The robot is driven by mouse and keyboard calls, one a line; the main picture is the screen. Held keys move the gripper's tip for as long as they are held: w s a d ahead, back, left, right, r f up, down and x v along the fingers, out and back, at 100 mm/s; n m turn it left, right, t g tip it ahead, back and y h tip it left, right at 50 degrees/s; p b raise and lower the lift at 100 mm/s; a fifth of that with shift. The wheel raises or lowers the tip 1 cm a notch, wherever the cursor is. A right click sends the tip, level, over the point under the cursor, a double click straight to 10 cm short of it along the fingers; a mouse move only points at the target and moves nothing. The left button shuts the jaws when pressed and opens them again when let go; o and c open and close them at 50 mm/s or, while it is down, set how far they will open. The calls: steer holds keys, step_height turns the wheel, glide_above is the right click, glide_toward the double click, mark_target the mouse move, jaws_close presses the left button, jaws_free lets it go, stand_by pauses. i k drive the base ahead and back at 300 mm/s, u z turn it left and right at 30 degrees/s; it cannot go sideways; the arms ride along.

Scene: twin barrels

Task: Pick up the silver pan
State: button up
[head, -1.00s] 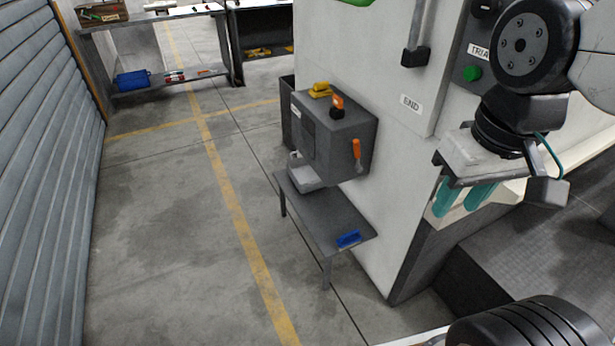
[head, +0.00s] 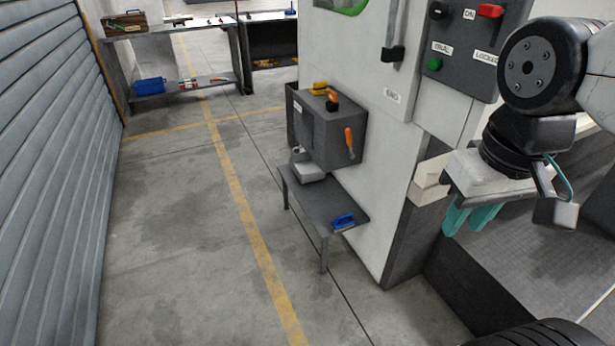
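A small pale grey, silver-looking pan (head: 310,172) sits on the low dark grey table (head: 318,203), at its far end, against the front of a dark grey box. It looks like the silver pan, but it is small and partly hidden by the box. My gripper (head: 465,232) hangs at the right of the view with its teal fingers pointing down. The fingers are apart with nothing visible between them. It is well to the right of the pan and apart from it.
The grey box (head: 330,132) carries yellow and orange items and an orange-handled tool. A blue brush-like item (head: 343,222) lies on the table's near end. A white machine (head: 385,170) stands on the right, a shutter (head: 50,170) on the left. The floor between is clear.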

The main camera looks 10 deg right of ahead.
mark_target(305, 168)
steer(key=u, duration=0.7)
steer(key=i, duration=1.1)
steer(key=u, duration=0.65)
steer(key=i, duration=1.45)
steer(key=z, duration=0.8)
steer(key=i, duration=1)
steer(key=z, duration=1.1)
steer(key=i, duration=0.25)
steer(key=z, duration=0.2)
